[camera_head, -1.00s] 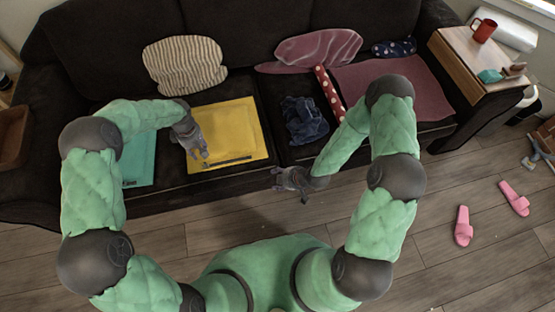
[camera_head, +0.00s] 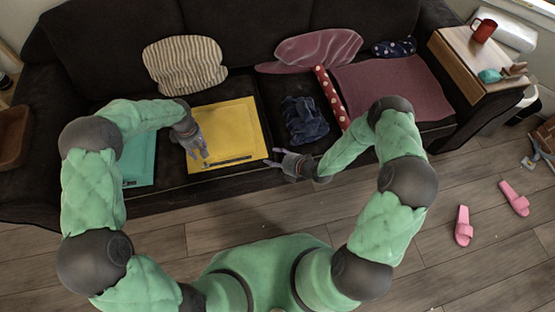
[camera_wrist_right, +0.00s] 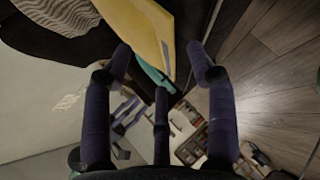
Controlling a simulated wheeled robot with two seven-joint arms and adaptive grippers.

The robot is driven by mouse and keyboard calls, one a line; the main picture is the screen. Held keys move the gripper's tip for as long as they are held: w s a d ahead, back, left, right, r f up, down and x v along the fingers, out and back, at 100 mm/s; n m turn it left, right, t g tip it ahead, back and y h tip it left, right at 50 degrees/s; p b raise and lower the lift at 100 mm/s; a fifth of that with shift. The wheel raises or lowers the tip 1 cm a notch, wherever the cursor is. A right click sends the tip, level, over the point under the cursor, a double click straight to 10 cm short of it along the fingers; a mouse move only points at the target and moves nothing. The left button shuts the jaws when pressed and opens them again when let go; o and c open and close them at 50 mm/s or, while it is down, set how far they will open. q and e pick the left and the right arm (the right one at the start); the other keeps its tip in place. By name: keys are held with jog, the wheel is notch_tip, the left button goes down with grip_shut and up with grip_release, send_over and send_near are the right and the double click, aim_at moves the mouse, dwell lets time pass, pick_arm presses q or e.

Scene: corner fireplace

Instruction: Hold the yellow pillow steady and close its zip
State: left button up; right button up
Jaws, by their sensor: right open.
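The yellow pillow (camera_head: 228,122) lies flat on the sofa seat. A dark zip strip (camera_head: 230,162) runs along its front edge; whether it is open is too small to tell. My left gripper (camera_head: 197,152) is over the pillow's front left part, fingers pointing down at it; whether they touch or grip the cloth cannot be told. My right gripper (camera_head: 273,158) is open and empty, just right of the pillow's front right corner. In the right wrist view the pillow (camera_wrist_right: 138,25) shows beyond the spread fingers (camera_wrist_right: 160,62), with nothing between them.
A teal cloth item (camera_head: 139,160) lies left of the pillow. Crumpled blue denim (camera_head: 304,120) and a red polka-dot item (camera_head: 329,95) lie to the right. A striped cushion (camera_head: 185,65) leans behind. Pink slippers (camera_head: 463,226) are on the floor, right of my right arm.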

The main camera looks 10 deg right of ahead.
aim_at(258, 154)
jog(key=x, duration=0.9)
jog(key=shift+w+a+f, duration=0.1)
jog(key=shift+c, duration=0.2)
